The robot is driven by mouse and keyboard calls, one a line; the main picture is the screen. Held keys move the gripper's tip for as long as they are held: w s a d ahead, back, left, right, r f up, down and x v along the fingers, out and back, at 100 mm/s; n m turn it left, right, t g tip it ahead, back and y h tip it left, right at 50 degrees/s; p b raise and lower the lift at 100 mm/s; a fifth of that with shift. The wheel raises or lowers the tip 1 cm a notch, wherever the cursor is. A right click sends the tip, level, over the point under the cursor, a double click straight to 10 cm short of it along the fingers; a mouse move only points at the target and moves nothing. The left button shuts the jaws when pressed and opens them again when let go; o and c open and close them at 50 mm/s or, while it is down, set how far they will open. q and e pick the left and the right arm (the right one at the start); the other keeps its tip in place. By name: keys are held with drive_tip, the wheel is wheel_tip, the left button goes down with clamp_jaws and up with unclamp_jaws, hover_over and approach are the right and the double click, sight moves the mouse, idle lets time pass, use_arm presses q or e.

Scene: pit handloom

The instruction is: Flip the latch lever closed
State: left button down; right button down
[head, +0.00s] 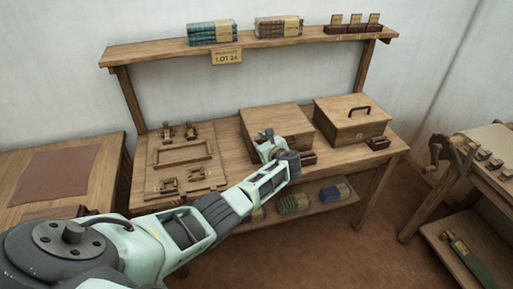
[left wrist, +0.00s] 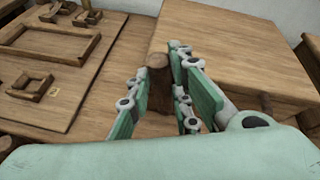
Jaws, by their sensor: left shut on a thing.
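My left gripper (head: 268,139) reaches in front of a wooden box (head: 280,116) on the workbench. In the left wrist view its two fingers (left wrist: 160,85) stand on either side of a dark brown wooden lever (left wrist: 158,68), which looks like the latch lever, and are shut on it. The lever is beside the left side of the box (left wrist: 235,45). Its lower part is hidden by the fingers, and its mount cannot be made out. In the head view the gripper hides the lever. My right gripper is not in view.
A board with wooden fittings (head: 183,153) lies left of the box. A second box with a handle (head: 352,120) stands to the right. An upper shelf (head: 250,45) carries cloth stacks. Folded cloths (head: 293,203) lie on the lower shelf. A table with a crank (head: 440,152) is far right.

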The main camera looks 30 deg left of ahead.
use_arm(q)
drive_tip(key=shift+w+d+f+m+g+y+b, duration=0.2)
drive_tip(key=shift+w+d+m+g+y+b, duration=0.35)
drive_tip(key=shift+m+b, duration=0.45)
drive_tip(key=c, duration=1.7)
unclamp_jaws()
drive_tip(key=shift+c, duration=0.2)
drive_tip(key=shift+o, duration=0.4)
drive_tip(key=shift+r, duration=0.15)
drive_tip(key=v, duration=1.2)
